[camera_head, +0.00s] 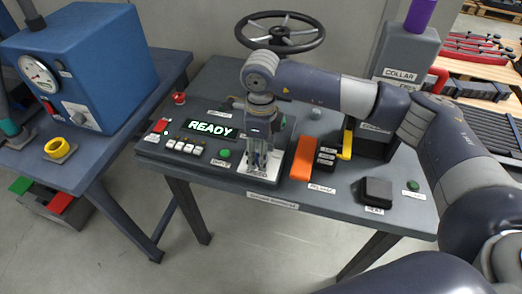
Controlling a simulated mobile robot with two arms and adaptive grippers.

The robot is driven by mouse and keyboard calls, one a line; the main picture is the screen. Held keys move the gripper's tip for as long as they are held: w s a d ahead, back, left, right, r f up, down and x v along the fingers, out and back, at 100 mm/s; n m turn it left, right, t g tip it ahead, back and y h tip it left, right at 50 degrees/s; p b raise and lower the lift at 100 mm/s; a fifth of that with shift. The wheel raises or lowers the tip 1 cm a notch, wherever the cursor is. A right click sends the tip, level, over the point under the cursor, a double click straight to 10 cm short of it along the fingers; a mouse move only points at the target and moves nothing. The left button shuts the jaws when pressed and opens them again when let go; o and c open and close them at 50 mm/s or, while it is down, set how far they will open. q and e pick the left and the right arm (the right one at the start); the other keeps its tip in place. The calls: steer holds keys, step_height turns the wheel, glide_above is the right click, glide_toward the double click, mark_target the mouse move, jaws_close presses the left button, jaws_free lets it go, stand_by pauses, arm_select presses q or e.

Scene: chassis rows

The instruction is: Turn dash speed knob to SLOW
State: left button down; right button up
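The dash panel (228,170) is a grey console on a dark table, with a lit READY display (210,129). My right gripper (259,165) points down over a white label plate (262,175) on the panel, just right of a green button (225,154). The speed knob cannot be made out; my gripper covers most of that plate. The plate's lettering is too small to read. The gripper's fingers look close together, but whether they hold anything is hidden. My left gripper is not in view.
An orange block (302,158) stands close right of the gripper, with a yellow handle (346,145) beyond. A steering wheel (280,33) rises behind. A black pad (376,191) is at the right. A blue machine (85,62) stands on the left table.

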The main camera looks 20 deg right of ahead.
step_height(320, 180, up, 12)
stand_by(0.6)
stand_by(0.5)
